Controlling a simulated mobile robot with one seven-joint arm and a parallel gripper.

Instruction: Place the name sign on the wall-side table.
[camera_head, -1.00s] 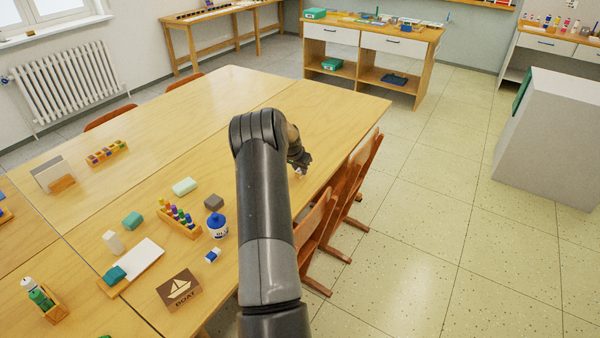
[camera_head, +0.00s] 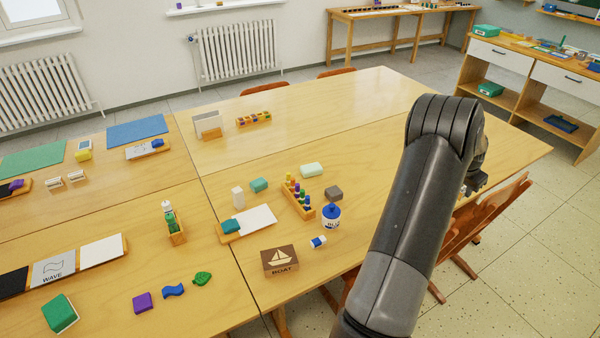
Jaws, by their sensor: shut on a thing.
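My gripper (camera_head: 475,183) is at the right, above the near right edge of the large wooden table, partly behind my forearm. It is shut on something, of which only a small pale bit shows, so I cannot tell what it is. I cannot surely pick out the name sign; a pale upright card in a wooden stand (camera_head: 208,125) is on the far part of the large table, apart from my gripper. A long narrow wooden table (camera_head: 398,11) stands along the back wall, with small items on its top.
A drawer cabinet (camera_head: 520,62) is at the back right. Speckled floor at the lower right is clear.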

